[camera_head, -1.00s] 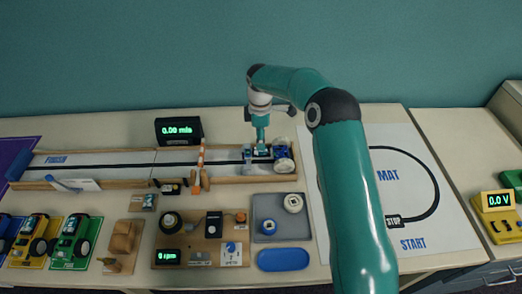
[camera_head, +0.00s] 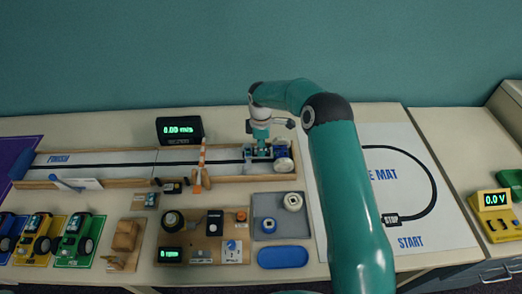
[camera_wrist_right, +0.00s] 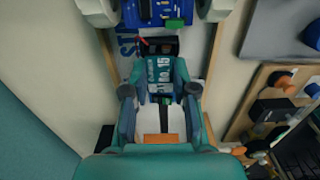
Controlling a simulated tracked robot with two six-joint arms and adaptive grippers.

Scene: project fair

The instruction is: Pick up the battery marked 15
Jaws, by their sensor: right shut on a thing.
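The battery marked 15 (camera_wrist_right: 161,72) shows in the right wrist view as a small block with a pale and teal label. My right gripper (camera_wrist_right: 160,92) is shut on it, one finger on each side. In the head view my right gripper (camera_head: 260,150) is low over the right end of the track lane, and the fingers hide most of the battery. Just beyond the battery in the wrist view is a blue vehicle with white wheels (camera_wrist_right: 160,10). Whether the battery touches the lane is unclear. My left gripper is not in view.
The vehicle (camera_head: 282,156) stands at the lane's right end, close to the gripper. An orange-striped post (camera_head: 201,160) stands left of it. The wall is behind.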

